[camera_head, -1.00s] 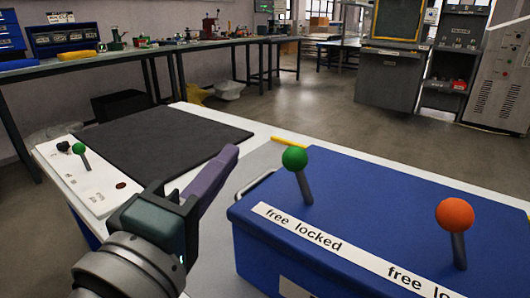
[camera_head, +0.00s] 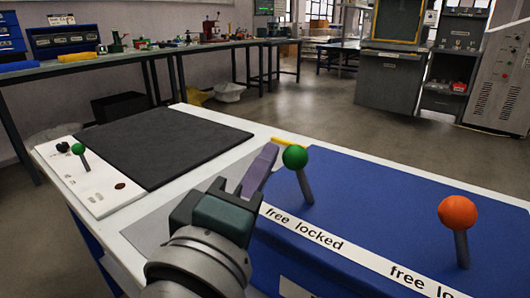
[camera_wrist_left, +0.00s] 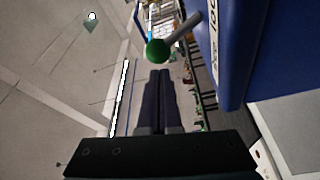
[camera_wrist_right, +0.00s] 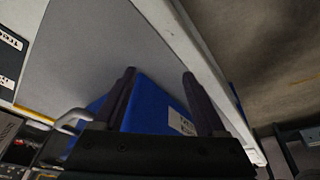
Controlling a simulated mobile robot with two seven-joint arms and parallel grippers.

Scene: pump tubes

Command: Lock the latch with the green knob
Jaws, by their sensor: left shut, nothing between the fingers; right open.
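The green knob (camera_head: 295,157) tops a grey lever on the blue box (camera_head: 375,190). The lever leans, its knob up and left of its foot, toward the "free" side of the white "free locked" label (camera_head: 340,250). My left gripper (camera_head: 268,152) is shut and empty, just left of the green knob in the head view. In the left wrist view the green knob (camera_wrist_left: 157,50) is just beyond the shut fingertips (camera_wrist_left: 160,75); I cannot tell whether they touch. My right gripper (camera_wrist_right: 160,75) is open and empty, with the blue box (camera_wrist_right: 150,108) beyond its fingers.
A second lever with an orange knob (camera_head: 458,212) stands to the right on the box. A white panel (camera_head: 95,180) with a smaller green-knobbed lever (camera_head: 79,149) and a dark mat (camera_head: 165,145) lie on the table at left. A yellow strip (camera_head: 289,141) lies behind the box.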

